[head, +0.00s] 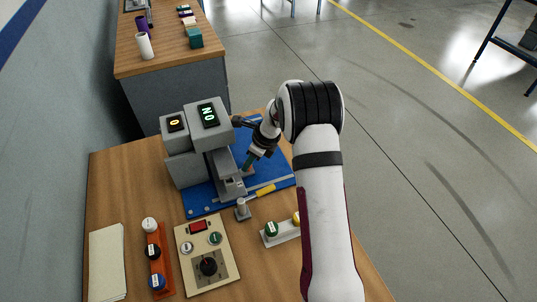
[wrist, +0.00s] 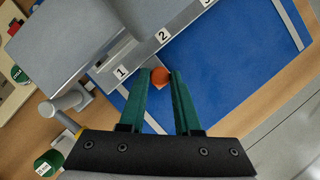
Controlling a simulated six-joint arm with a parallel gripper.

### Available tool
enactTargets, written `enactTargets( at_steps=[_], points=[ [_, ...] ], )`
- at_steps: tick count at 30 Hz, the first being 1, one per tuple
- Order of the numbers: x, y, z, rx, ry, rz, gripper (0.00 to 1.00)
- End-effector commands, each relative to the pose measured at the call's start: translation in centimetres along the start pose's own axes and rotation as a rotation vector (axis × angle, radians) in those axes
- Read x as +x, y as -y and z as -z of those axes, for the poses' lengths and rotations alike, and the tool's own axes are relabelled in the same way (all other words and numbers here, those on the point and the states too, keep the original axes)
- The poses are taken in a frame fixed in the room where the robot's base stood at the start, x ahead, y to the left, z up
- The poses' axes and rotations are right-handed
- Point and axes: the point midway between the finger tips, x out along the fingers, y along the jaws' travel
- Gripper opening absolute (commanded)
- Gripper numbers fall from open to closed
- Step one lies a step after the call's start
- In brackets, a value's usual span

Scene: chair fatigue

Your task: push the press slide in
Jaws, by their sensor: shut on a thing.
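The grey press (head: 211,140) stands on a blue base plate (head: 199,200) on the wooden table. In the wrist view, the press body (wrist: 75,40) has a pale strip (wrist: 165,36) marked 1, 2 and 3 along its edge. In the head view my gripper (head: 247,164) is at the right side of the press, low over the blue plate. The knob is hidden there.
A control box with a dial (head: 208,266) and an orange button strip (head: 154,260) are nearer. The blue plate right of the press is partly clear.

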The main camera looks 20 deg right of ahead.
Motion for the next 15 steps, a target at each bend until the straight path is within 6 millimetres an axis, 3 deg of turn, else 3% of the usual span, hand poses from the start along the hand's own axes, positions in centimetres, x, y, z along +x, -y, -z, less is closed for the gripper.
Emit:
enactTargets(
  at_steps=[11,12,15],
  points=[
    [0.19,-0.62,-0.64,0.001,0.003,-0.003,0.00],
    [0.20,-0.64,-0.66,0.001,0.004,-0.003,0.38],
    [0.20,-0.61,-0.60,0.001,0.003,-0.003,0.56]
  ],
)
